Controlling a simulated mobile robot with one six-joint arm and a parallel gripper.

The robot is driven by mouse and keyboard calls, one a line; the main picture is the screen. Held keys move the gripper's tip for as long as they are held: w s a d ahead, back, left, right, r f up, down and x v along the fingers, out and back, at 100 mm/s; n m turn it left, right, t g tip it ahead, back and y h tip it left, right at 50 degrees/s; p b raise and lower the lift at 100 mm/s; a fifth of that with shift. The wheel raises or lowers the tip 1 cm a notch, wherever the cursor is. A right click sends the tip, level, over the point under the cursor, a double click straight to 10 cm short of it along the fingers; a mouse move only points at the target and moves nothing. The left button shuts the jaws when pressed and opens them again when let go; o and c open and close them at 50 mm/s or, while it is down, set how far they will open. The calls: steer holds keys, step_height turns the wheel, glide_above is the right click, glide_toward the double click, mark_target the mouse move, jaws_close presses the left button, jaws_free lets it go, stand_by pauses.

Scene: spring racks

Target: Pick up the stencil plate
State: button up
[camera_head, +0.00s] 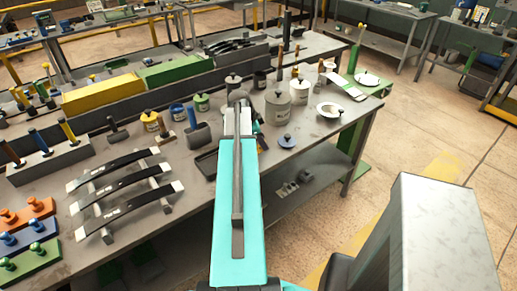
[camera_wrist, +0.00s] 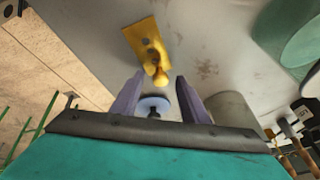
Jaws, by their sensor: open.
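A flat yellow plate (camera_wrist: 138,40) with a rounded knob on top, which I take for the stencil plate, lies on the grey tabletop in the wrist view. In the head view my arm seems to hide it. My gripper (camera_wrist: 159,78) is open and empty, its two fingers spread beyond the plate's knob end in the picture. The fingers are apart from the plate. A pale blue disc with a dark knob (camera_wrist: 153,105) shows between the finger bases, and also in the head view (camera_head: 287,141).
A grey lidded pot (camera_head: 278,112) stands close to my gripper, and a green cylinder (camera_wrist: 300,40) shows in the wrist view. A white bowl (camera_head: 328,111) is to the right. Dark curved strips (camera_head: 125,181) sit at left. The table's front edge is close.

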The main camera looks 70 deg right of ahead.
steer(key=shift+c, duration=0.5)
steer(key=c, duration=0.9)
steer(key=shift+o, duration=0.2)
steer(key=shift+r, duration=0.15)
step_height(320, 180, up, 10)
steer(key=b, duration=0.2)
steer(key=shift+b, duration=0.3)
